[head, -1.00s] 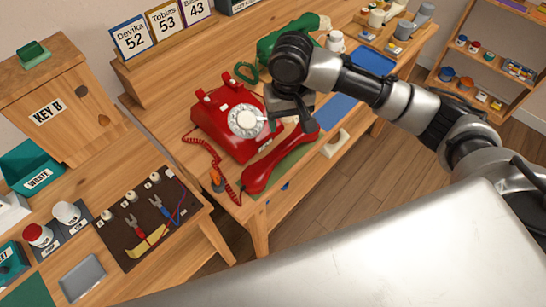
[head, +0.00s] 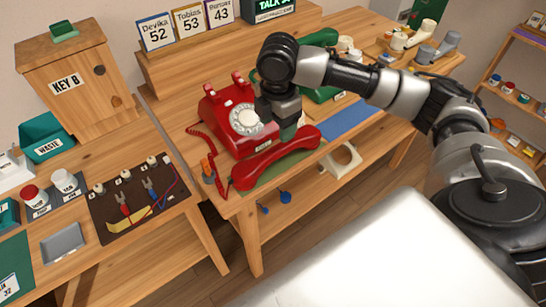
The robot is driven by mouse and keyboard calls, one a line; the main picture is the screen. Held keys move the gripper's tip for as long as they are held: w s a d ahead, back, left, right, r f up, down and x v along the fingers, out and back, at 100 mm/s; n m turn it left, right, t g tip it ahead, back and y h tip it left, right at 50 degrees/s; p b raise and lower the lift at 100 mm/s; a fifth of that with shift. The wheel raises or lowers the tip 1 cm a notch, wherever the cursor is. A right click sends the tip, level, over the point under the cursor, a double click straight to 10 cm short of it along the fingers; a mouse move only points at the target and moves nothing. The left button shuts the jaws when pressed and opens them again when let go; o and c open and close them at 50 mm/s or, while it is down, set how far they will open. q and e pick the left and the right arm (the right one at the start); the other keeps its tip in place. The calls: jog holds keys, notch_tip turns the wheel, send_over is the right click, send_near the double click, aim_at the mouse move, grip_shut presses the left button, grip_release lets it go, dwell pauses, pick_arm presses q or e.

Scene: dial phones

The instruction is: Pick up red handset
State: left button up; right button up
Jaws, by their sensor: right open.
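The red handset (head: 272,160) lies off its cradle on a green mat (head: 275,173), near the front edge of the wooden table. The red dial phone (head: 215,108) with its white dial stands just behind it, and a coiled red cord runs down its left side. My right gripper (head: 288,130) is open and points down, just behind the handset's middle and beside the phone's right side. Its fingertips are partly hidden, and I cannot tell whether they touch the handset. My left gripper is not in view.
A green phone (head: 318,92) stands behind my right wrist. A blue mat (head: 348,122) lies to the right. An orange-tipped object (head: 208,168) stands left of the handset. A lower bench with a dark tool board (head: 140,205) is at left.

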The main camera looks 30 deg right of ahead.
aim_at(279, 147)
notch_tip(279, 147, down, 5)
jog(key=shift+r, duration=0.1)
jog(key=shift+s+d+f+b, duration=0.1)
jog(key=shift+f+b, duration=0.15)
jog(key=shift+f, duration=1.1)
jog(key=shift+s+d+f+b, duration=0.1)
jog(key=shift+f+b, duration=0.1)
jog(key=shift+f, duration=1.15)
grip_shut()
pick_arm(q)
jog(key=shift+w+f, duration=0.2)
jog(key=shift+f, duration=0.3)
pick_arm(e)
jog(key=shift+r, duration=0.15)
